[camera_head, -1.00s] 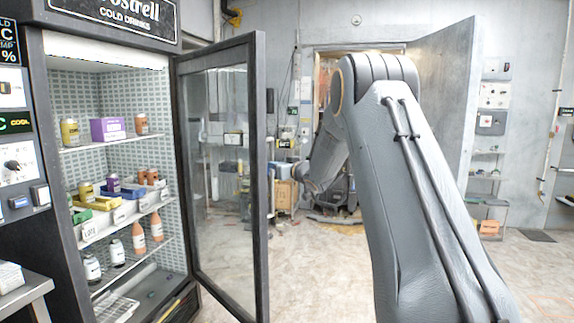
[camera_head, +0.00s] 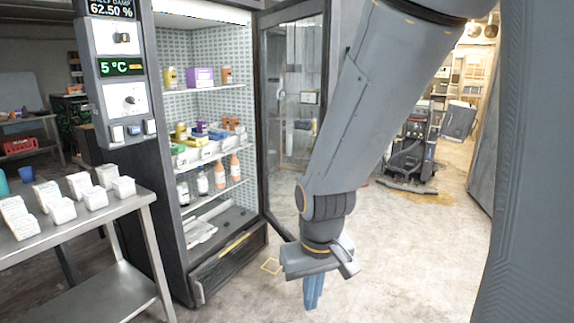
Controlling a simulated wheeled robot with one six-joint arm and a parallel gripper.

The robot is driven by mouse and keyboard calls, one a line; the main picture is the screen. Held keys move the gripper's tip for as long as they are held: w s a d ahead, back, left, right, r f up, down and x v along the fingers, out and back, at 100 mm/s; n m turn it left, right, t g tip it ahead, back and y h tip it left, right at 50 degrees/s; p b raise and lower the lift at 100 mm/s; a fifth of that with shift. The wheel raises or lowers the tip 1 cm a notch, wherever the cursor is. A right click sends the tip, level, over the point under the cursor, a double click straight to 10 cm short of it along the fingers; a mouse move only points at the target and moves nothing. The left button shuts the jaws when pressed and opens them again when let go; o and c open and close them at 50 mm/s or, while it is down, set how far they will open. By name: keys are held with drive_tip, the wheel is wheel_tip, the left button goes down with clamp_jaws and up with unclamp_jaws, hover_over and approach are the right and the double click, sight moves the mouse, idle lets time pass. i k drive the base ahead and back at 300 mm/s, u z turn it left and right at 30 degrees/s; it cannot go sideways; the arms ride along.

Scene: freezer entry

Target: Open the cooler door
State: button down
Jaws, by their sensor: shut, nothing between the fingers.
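The cooler (camera_head: 172,160) stands left of centre with its shelves in plain view. Its glass door (camera_head: 291,90) has a dark frame and stands swung open to the right of the opening. My arm covers part of the door's right side and lower edge. My gripper (camera_head: 312,292) points down over the floor, in front of the door's lower part as seen here. It is shut and empty. It appears apart from the door, though I cannot tell the exact gap.
A steel table (camera_head: 140,196) with several white boxes (camera_head: 78,184) stands at the left, close to the cooler. Bottles and packs fill the cooler shelves. A dark machine (camera_head: 410,150) stands at the back right. The floor (camera_head: 400,260) right of my gripper is clear.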

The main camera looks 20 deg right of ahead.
sight(285, 12)
drive_tip(key=z, duration=1.45)
drive_tip(key=k, duration=0.1)
drive_tip(key=u, duration=2.05)
drive_tip(key=i, duration=1)
drive_tip(key=z, duration=1.35)
drive_tip(key=i, duration=0.8)
drive_tip(key=z, duration=0.85)
